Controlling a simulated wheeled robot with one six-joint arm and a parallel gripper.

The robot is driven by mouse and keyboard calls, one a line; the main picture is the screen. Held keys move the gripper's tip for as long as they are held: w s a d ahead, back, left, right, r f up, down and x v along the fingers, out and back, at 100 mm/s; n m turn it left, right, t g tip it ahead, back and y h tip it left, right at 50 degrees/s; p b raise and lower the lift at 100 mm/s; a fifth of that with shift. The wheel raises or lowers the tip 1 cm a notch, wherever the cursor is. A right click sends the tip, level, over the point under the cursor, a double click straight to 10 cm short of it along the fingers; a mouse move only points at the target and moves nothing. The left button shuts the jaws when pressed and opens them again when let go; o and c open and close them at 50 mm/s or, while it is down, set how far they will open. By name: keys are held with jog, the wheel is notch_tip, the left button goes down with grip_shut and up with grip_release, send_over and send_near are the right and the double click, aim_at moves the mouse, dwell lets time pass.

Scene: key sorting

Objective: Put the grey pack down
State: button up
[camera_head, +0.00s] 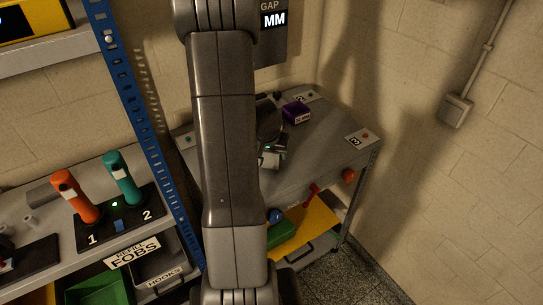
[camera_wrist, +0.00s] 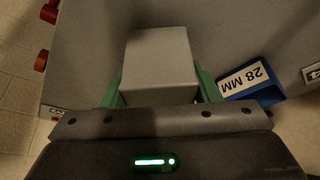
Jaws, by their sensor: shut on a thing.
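The grey pack (camera_wrist: 160,62) is a plain box between the two green fingers of my gripper (camera_wrist: 160,86) in the wrist view. The fingers are shut on its sides, with the grey bench top (camera_wrist: 235,30) below. I cannot tell whether the pack touches the bench. In the head view my arm covers the middle, and my gripper (camera_head: 268,135) is partly hidden over the bench in the corner.
A blue pack labelled 28 MM (camera_wrist: 250,80) lies close to the right finger. Red knobs (camera_wrist: 42,60) line one bench edge. A shelf with orange (camera_head: 76,196) and teal (camera_head: 123,178) handles stands at left.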

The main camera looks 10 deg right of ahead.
jog(key=shift+f, duration=0.55)
jog(key=shift+f, duration=0.1)
jog(key=shift+f+b, duration=0.15)
jog(key=shift+b, duration=0.2)
jog(key=o, duration=1)
jog(key=shift+r+p, duration=0.45)
jog(key=shift+r, duration=0.2)
jog(key=v, duration=1.1)
jog(key=shift+s+r, duration=0.1)
